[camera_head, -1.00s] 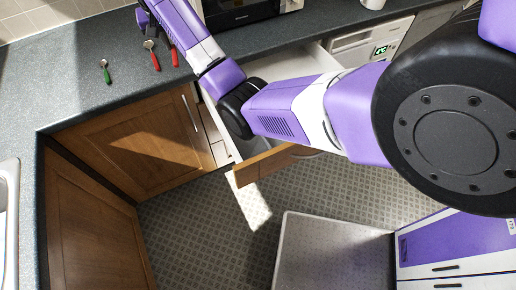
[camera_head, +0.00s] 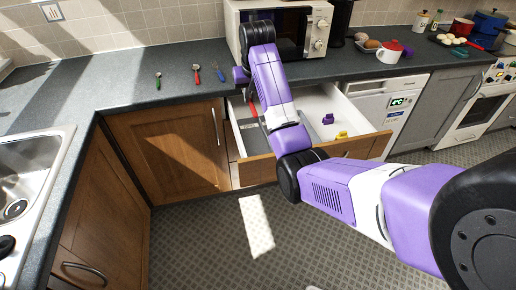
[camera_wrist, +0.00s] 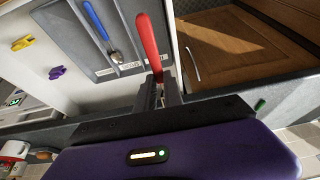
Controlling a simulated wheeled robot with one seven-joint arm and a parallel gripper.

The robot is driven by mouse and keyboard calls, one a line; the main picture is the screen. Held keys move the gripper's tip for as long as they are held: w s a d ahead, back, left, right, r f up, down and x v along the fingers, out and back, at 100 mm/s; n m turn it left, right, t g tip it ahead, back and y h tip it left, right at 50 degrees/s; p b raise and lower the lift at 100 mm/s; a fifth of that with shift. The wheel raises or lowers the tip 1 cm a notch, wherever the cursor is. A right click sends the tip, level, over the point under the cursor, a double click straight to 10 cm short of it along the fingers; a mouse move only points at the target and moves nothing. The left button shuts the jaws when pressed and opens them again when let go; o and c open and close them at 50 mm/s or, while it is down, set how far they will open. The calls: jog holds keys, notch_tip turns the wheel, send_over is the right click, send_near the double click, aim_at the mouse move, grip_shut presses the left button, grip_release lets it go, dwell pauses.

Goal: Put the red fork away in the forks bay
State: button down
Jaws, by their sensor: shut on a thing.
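The red fork shows as a red handle (camera_wrist: 148,40) in the wrist view, held between the fingers of my gripper (camera_wrist: 157,88). Its tines are hidden. In the head view a bit of red handle (camera_head: 253,110) shows below my wrist, over the open drawer (camera_head: 352,112). A blue-handled spoon (camera_wrist: 97,22) lies in one tray compartment. The held handle appears over the tray beside that compartment; its height above the tray is unclear.
A green-handled (camera_head: 158,82), a red-handled (camera_head: 196,74) and a blue-handled utensil (camera_head: 220,75) lie on the counter (camera_head: 130,92). A purple piece (camera_head: 327,119) and a yellow piece (camera_head: 341,134) lie in the drawer's right part. A microwave (camera_head: 315,30) stands behind.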

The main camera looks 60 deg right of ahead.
aim_at(251, 145)
notch_tip(251, 145, down, 20)
jog(key=shift+w+d+f+p, duration=0.1)
jog(key=shift+p, duration=0.35)
jog(key=shift+f, duration=0.15)
jog(key=shift+f, duration=0.15)
jog(key=c, duration=1.7)
grip_release()
jog(key=shift+c, duration=0.2)
jog(key=shift+r, duration=0.5)
jog(key=v, duration=1.2)
jog(key=shift+d+f, duration=0.1)
